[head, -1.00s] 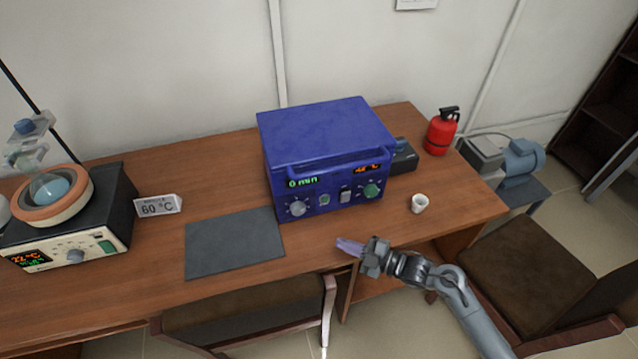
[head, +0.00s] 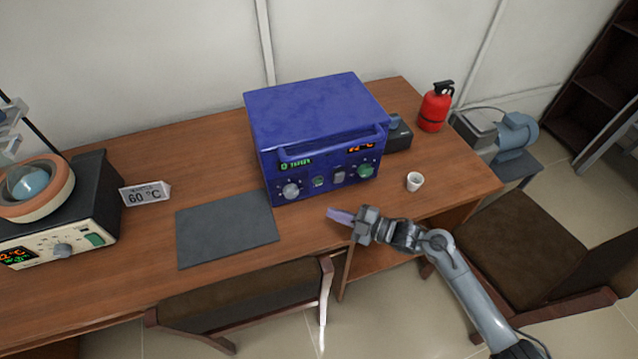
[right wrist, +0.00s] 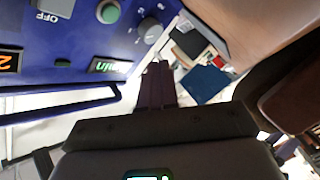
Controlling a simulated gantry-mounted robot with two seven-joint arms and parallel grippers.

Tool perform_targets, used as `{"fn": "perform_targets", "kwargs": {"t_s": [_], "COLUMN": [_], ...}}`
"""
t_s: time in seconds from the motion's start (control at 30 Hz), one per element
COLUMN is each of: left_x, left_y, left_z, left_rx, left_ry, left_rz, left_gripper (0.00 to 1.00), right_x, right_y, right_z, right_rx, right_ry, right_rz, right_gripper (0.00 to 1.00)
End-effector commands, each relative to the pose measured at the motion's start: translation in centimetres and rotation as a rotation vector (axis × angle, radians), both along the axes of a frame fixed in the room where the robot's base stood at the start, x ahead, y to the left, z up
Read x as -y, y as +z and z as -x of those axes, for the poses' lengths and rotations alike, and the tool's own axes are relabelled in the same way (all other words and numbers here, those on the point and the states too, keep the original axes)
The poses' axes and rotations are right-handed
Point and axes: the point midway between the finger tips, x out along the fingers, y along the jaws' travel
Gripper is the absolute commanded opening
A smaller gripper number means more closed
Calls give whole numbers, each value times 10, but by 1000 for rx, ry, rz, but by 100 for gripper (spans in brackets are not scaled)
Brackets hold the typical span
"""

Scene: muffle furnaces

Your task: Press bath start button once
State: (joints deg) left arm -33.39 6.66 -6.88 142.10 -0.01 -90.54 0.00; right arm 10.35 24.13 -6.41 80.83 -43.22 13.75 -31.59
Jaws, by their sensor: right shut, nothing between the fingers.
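The bath (head: 100,195) is a dark box with a pale front panel at the left edge of the head view, partly cut off. Its panel has an orange and green display (head: 17,256), a grey knob (head: 63,250) and a green button (head: 95,239); their lettering is too small to read. A terracotta ring (head: 60,192) with a bluish flask sits on top. My right gripper (head: 335,214) is shut and empty in front of the blue furnace, far to the right of the bath. Its fingers also show in the right wrist view (right wrist: 157,85). My left gripper is out of view.
The blue furnace (head: 315,110), with knobs, a green button (right wrist: 108,12) and a handle, stands mid-table. A dark mat (head: 227,230), a "60 °C" sign (head: 146,194), a white cup (head: 414,181) and a red extinguisher (head: 435,107) are around it. Chairs stand in front.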

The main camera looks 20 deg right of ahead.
Motion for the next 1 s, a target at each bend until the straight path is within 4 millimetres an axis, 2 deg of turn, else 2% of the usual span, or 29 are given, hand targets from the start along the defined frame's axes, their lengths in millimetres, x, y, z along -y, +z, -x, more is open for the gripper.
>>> {"fn": "perform_targets", "kwargs": {"t_s": [0.03,0.53,0.7,1.0], "left_x": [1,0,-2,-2], "left_y": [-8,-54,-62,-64], "left_z": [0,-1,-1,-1], "left_rx": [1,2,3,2], "left_ry": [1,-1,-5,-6], "left_rz": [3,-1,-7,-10], "left_gripper": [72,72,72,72], "right_x": [0,-1,-2,-2], "right_y": [-3,-4,-2,0], "right_z": [-6,-62,-72,-77], "right_rx": [3,2,0,0], "right_ry": [0,-1,1,0], "right_rz": [-1,1,-1,0], "right_gripper": [0,0,0,0]}}
